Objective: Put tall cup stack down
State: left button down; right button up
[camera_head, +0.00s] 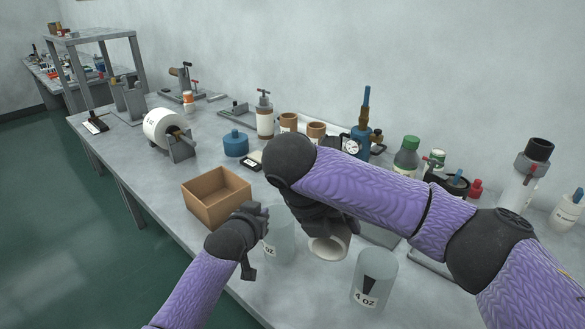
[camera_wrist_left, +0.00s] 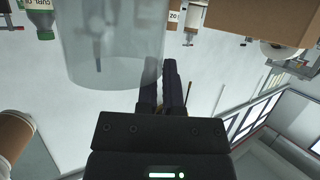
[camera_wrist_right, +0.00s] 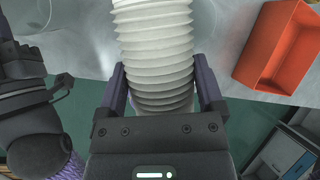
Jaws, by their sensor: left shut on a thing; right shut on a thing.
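A tall stack of white cups (camera_wrist_right: 154,40) with ribbed, nested rims is between the fingers of my right gripper (camera_wrist_right: 160,76), which is shut on it. In the head view its open pale end (camera_head: 328,249) shows below my right gripper (camera_head: 322,225), tilted above the table; my right arm hides the rest. My left gripper (camera_head: 260,215) is shut on a translucent cup (camera_head: 280,240), which also fills the upper left of the left wrist view (camera_wrist_left: 112,40). The fingers are at its wall. The cup's base contact is hard to tell.
A clear beaker marked 4 OZ (camera_head: 374,282) stands at the front right. An open cardboard box (camera_head: 216,198) is left of my grippers. Bottles (camera_head: 406,157) and brown cups (camera_head: 288,122) line the back. An orange bin (camera_wrist_right: 278,48) shows in the right wrist view.

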jog(key=f+n, duration=0.1)
jog(key=f, duration=0.5)
jog(key=w+f+n+t+y, duration=0.1)
jog(key=f+n, duration=0.1)
jog(key=f, duration=0.4)
jog(key=f+n, duration=0.1)
jog(key=f, duration=0.5)
jog(key=shift+w+a+t+y, duration=0.3)
jog(key=shift+w+a, duration=0.05)
jog(key=shift+a, duration=0.05)
jog(key=shift+f, duration=0.1)
